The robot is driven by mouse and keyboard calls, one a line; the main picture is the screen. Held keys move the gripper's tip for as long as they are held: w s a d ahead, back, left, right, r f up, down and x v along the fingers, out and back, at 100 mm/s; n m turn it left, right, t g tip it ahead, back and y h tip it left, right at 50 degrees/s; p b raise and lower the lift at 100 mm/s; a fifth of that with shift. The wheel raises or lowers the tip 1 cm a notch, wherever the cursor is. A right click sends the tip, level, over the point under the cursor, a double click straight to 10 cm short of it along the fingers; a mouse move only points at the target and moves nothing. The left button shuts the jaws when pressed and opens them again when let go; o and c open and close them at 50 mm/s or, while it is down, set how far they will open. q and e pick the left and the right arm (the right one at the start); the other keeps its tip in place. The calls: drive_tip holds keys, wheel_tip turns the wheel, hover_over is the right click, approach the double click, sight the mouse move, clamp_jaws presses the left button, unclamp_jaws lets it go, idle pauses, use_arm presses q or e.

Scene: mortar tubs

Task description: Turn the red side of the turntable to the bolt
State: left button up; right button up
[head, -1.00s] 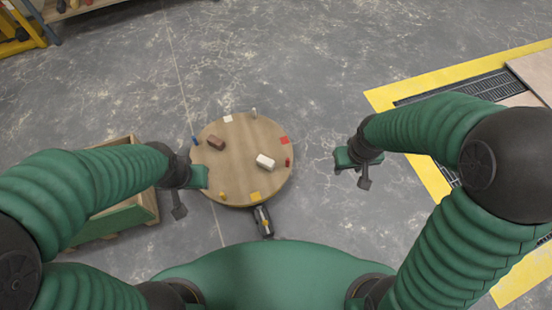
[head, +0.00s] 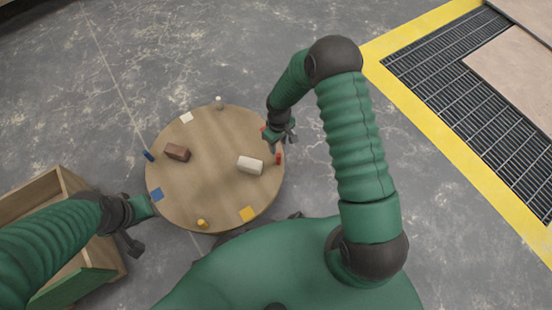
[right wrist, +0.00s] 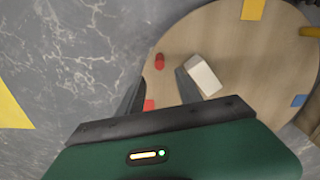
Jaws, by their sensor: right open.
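The round wooden turntable (head: 215,185) has coloured squares and pegs around its rim. The red square (head: 264,129) and red peg (head: 278,158) are on its right side. The yellow square (head: 248,214) is at the near edge and the blue square (head: 156,194) at the left. My right gripper (head: 279,141) is open at the right rim, near the red square. In the right wrist view the red peg (right wrist: 159,61) appears between the spread fingers, apart from both. My left gripper (head: 138,218) is by the left rim; its jaws are unclear. The bolt is not clearly visible.
A brown block (head: 177,152) and a white block (head: 250,165) lie on the turntable. A wooden crate (head: 62,190) stands at the left. A floor grate (head: 470,90) with a yellow border lies at the right. My body covers the floor in front.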

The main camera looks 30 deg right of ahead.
wheel_tip(320, 180, down, 11)
drive_tip(key=b, duration=0.5)
drive_tip(key=shift+d, duration=0.1)
clamp_jaws()
idle(0.9)
